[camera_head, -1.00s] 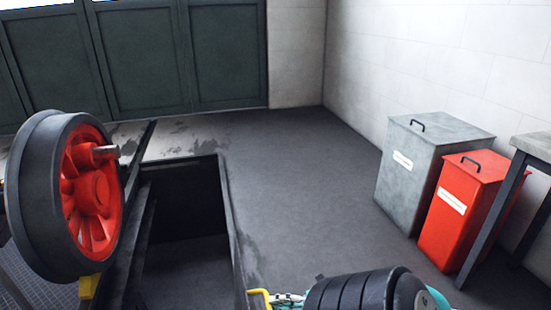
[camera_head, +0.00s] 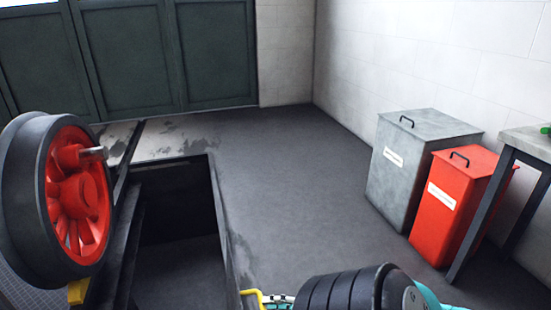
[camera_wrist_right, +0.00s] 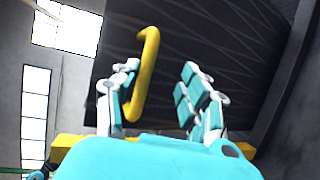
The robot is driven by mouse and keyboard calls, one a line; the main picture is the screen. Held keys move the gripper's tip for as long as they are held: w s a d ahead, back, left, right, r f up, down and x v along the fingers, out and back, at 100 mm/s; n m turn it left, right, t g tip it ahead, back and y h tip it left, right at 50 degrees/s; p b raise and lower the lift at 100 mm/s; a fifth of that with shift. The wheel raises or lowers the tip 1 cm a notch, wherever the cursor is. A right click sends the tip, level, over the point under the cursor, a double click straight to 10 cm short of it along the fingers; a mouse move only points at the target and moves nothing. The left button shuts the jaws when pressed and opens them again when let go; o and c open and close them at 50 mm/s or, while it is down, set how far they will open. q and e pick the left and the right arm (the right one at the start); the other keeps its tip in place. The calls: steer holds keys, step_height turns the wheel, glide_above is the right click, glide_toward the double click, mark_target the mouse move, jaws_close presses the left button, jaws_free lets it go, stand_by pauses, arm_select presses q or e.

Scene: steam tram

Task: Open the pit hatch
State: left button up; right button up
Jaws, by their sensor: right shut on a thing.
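The pit (camera_head: 183,265) is a dark rectangular opening in the floor, lower left of centre in the head view. A yellow handle (camera_head: 256,296) shows at the bottom edge, by the pit's right side. My right gripper (camera_head: 279,300) is at this handle, its arm coming from the lower right. In the right wrist view the yellow handle (camera_wrist_right: 150,60) lies between the fingers, close to the left one, and the gripper is shut on it. A dark panel (camera_wrist_right: 215,40), seemingly the hatch, fills the background behind it. Its angle is unclear. My left gripper is out of view.
A red-spoked wheel (camera_head: 75,195) stands at the left beside the pit. A grey bin (camera_head: 410,180), a red bin (camera_head: 450,215) and a table (camera_head: 525,140) line the right wall. The floor (camera_head: 290,190) between pit and bins is clear.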

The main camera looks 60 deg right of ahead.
steer(key=shift+s+f, duration=0.1)
steer(key=v, duration=1.2)
